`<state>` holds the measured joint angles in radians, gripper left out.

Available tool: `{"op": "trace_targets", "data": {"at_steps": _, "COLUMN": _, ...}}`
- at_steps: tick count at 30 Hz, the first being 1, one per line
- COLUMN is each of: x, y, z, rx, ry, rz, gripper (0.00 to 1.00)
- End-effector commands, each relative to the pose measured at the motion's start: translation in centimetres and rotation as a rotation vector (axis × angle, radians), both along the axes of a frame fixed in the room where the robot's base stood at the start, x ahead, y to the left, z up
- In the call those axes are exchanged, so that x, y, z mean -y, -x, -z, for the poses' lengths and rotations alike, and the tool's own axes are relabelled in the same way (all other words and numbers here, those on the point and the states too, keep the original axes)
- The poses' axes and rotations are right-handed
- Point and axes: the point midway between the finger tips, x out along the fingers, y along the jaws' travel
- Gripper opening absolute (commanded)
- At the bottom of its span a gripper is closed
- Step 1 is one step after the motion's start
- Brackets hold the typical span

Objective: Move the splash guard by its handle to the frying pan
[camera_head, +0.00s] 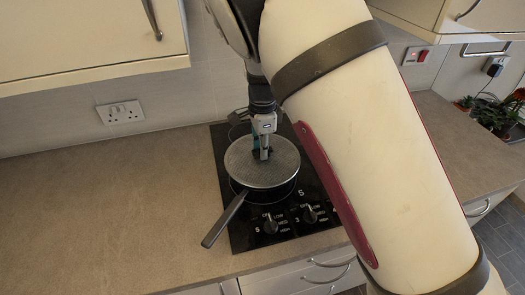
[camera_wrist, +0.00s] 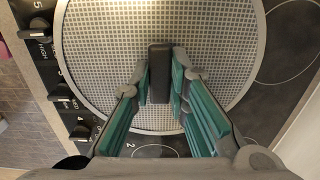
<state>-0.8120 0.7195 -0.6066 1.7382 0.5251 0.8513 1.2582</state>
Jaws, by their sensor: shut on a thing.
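The splash guard (camera_head: 245,172) is a round grey disc with a mesh face and a dark upright handle at its middle. The mesh (camera_wrist: 110,60) and the block-like handle (camera_wrist: 160,85) show in the wrist view. My gripper (camera_head: 263,155) is above the disc, shut on the handle; its teal-lined fingers (camera_wrist: 160,70) stand on both sides of it. The frying pan lies under the guard on the hob, mostly hidden; its long dark handle (camera_head: 224,220) points to the lower left. I cannot tell whether the guard touches the pan's rim.
The black hob (camera_head: 240,238) has several knobs along its front (camera_head: 271,224). Bare worktop (camera_head: 110,200) lies to the left. A wall cupboard (camera_head: 80,40) hangs at upper left, with a socket (camera_head: 120,112) below. Plants (camera_head: 495,115) stand at far right.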

Motion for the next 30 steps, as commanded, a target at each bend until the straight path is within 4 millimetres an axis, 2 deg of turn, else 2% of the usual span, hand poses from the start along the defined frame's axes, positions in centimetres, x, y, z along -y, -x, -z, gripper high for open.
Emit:
{"op": "trace_targets", "data": {"at_steps": 3, "x": 0.0, "y": 0.1, "z": 1.3, "rx": -0.001, "ry": 0.001, "rz": 0.000, "gripper": 0.00}}
{"op": "trace_targets", "data": {"at_steps": 21, "x": 0.1, "y": 0.0, "z": 2.4, "rx": 0.000, "ry": 0.000, "rz": 0.000, "gripper": 0.00}}
{"op": "trace_targets", "data": {"at_steps": 22, "x": 0.1, "y": 0.0, "z": 2.4, "rx": 0.000, "ry": 0.000, "rz": -0.001, "gripper": 0.20}}
{"op": "trace_targets", "data": {"at_steps": 24, "x": 0.0, "y": 0.0, "z": 2.4, "rx": 0.000, "ry": 0.000, "rz": -0.001, "gripper": 0.36}}
{"op": "trace_targets", "data": {"at_steps": 30, "x": 0.0, "y": 0.0, "z": 2.3, "rx": 0.001, "ry": 0.000, "rz": -0.001, "gripper": 0.36}}
